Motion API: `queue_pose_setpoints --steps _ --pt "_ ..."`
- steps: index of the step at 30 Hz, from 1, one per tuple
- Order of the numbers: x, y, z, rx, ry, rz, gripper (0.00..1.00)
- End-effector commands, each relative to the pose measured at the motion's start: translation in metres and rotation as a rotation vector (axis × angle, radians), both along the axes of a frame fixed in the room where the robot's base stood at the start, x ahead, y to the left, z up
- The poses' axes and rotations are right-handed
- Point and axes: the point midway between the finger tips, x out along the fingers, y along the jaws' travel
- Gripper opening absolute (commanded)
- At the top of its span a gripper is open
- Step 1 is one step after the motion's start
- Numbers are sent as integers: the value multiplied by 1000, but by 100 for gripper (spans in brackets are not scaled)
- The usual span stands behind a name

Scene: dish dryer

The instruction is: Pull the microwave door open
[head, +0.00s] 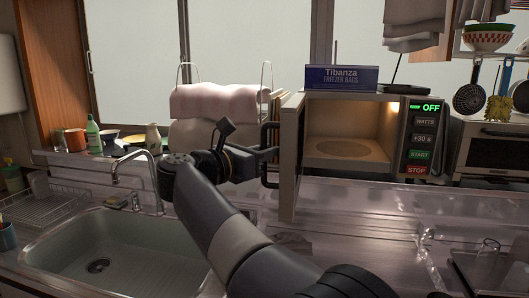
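The microwave (440,110) stands on the counter at right of centre, with its lit cavity and turntable in plain view. Its door (289,170) is swung wide open toward me, on the left side of the cavity, and shows nearly edge-on. The dark door handle (267,180) is on the left, outer face of the door. My gripper (268,154) is at the handle's middle, left of the door. The fingers overlap the handle in this view, so I cannot tell whether they grip it or are apart from it.
A box of freezer bags (341,78) lies on top of the microwave. A sink (120,250) with a tall faucet (128,160) is at left. A dish rack (45,208) is beside it. A toaster oven (495,150) stands at right. The counter before the microwave is mostly clear.

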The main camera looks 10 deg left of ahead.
Motion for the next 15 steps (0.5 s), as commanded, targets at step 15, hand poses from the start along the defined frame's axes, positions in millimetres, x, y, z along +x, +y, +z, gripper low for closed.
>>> queue_pose_setpoints --steps 15 --pt "-11 8 -2 2 3 2 30"
